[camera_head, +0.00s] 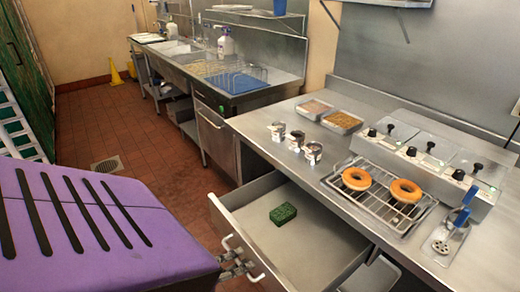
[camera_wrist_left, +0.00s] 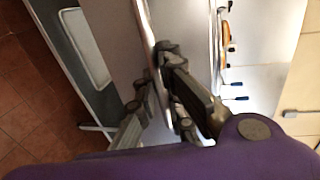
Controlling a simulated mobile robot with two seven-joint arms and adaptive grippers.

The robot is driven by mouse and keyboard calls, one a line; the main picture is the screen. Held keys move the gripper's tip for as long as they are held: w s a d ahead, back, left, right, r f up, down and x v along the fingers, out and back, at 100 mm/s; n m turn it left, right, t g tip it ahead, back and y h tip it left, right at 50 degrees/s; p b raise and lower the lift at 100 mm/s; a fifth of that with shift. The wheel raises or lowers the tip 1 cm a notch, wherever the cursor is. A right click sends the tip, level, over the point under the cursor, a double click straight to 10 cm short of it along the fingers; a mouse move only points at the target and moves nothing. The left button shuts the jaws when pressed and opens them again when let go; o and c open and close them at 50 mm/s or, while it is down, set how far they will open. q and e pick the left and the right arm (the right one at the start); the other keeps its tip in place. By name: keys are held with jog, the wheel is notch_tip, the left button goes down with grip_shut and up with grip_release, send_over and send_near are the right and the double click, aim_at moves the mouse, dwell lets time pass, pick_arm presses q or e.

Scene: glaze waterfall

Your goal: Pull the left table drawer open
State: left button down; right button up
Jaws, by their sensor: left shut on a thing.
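The left table drawer (camera_head: 300,239) is pulled well out from under the steel table (camera_head: 262,124), and its inside shows. A green sponge (camera_head: 283,213) lies on its floor towards the back. The drawer's pale bar handle (camera_head: 240,258) is on its front panel. My left gripper (camera_head: 236,268) is at this handle, shut on it; the purple arm comes in from the left. In the left wrist view, the dark fingers (camera_wrist_left: 152,80) close around a pale bar, partly hidden by the fingers. My right gripper is not in view.
On the table are a wire rack (camera_head: 385,192) with two glazed doughnuts, a row of steel warmers (camera_head: 425,150), small tins and trays. A sink counter (camera_head: 215,75) stands behind. The tiled floor (camera_head: 125,130) left of the drawer is clear.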

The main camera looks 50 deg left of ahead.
pick_arm(q)
jog(key=f+v, duration=0.1)
jog(key=v, duration=0.6)
jog(key=shift+s+f, duration=0.15)
jog(key=shift+s, duration=0.05)
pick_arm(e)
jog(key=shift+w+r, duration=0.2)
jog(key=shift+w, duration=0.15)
pick_arm(q)
jog(key=shift+a, duration=0.1)
jog(key=c, duration=2.1)
grip_release()
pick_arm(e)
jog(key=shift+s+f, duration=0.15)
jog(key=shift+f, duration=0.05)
pick_arm(q)
jog(key=v, duration=1.2)
jog(key=shift+a, duration=0.1)
